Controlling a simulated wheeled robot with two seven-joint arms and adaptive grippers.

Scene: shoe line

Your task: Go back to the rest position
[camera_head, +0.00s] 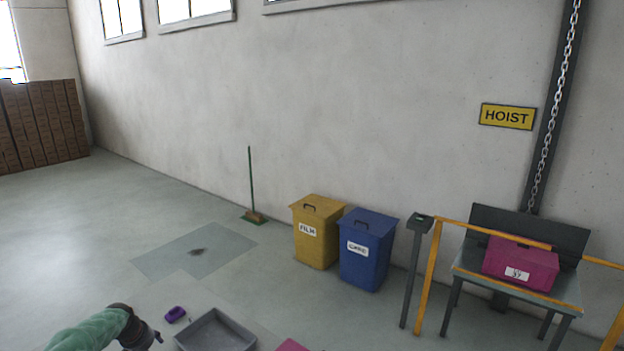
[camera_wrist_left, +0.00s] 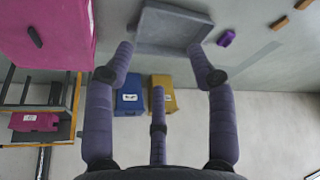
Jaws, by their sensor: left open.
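My left gripper (camera_head: 148,338) shows at the bottom left of the head view, at the end of my green-sleeved arm. In the left wrist view its dark purple fingers (camera_wrist_left: 161,62) are spread wide with nothing between them, so it is open and empty. A grey tray (camera_head: 215,332) lies just right of the gripper in the head view. The tray (camera_wrist_left: 172,28) also shows beyond the fingertips in the wrist view, and it looks empty. My right gripper is not in view.
A small purple object (camera_head: 175,314) lies beside the tray. A pink surface (camera_head: 291,345) shows at the bottom edge. Yellow (camera_head: 317,250) and blue (camera_head: 366,262) bins stand by the wall. A pink box (camera_head: 520,264) sits behind orange railings. The left floor is largely clear.

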